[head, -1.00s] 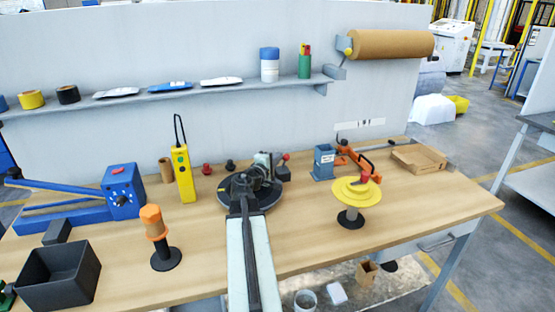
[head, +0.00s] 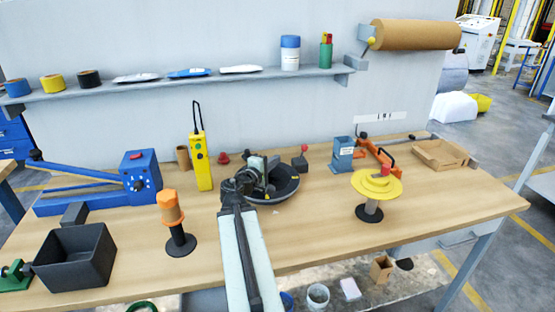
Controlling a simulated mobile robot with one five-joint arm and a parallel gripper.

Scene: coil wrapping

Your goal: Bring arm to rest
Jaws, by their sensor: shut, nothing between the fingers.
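My arm reaches up from the bottom middle of the head view over the bench (head: 300,235). My gripper (head: 262,172) is at its far end, over a dark round dish (head: 285,186). The gripper is small and dark in this view, and its fingertips are hard to make out against the dish. I see nothing held in it. The arm hides part of the dish's left side.
A yellow pendant (head: 201,165) and an orange-topped spindle (head: 172,212) stand left of my arm. A yellow disc on a stand (head: 376,187) is to the right. A black bin (head: 75,258) and a blue lever machine (head: 140,175) are farther left. The front middle-right bench is clear.

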